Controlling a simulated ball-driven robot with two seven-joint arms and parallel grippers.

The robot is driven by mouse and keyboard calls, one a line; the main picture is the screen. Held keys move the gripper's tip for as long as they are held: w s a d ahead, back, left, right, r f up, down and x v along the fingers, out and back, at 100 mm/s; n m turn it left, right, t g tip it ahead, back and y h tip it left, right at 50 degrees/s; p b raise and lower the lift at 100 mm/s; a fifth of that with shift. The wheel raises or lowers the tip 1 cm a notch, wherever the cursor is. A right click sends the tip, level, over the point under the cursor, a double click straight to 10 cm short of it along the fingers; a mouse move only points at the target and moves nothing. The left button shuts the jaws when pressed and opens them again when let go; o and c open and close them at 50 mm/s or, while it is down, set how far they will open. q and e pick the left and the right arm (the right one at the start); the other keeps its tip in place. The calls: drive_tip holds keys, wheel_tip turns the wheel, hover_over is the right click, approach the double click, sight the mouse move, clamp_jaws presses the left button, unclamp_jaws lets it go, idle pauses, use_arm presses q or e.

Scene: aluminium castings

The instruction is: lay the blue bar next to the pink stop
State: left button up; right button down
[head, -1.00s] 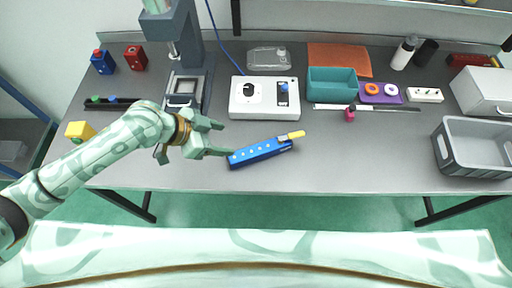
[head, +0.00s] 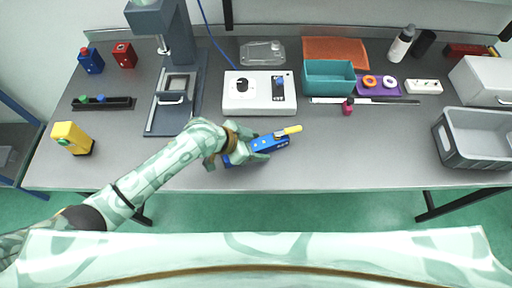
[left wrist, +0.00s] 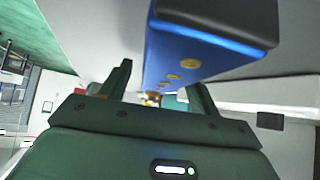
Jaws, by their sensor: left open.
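The blue bar (head: 280,143) lies on the grey bench, slightly aslant, with a yellow piece at its right end. My left gripper (head: 262,145) is over the bar, its open fingers reaching along both sides and hiding its middle. In the left wrist view the blue bar (left wrist: 180,58), with a dark end and brass-coloured dots, runs between the open fingers of my left gripper (left wrist: 160,90); I cannot tell whether they touch it. The pink stop (head: 348,106) stands farther right, in front of a thin light-and-dark strip. My right gripper is out of view.
Behind the bar is a white control box (head: 260,105). A teal bin (head: 328,82) and a purple tray (head: 391,92) stand behind the strip. A grey crate (head: 474,150) is at far right. The bench between bar and crate is clear.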

use_arm(q)
drive_tip(key=c, duration=1.3)
drive_tip(key=shift+r, duration=0.1)
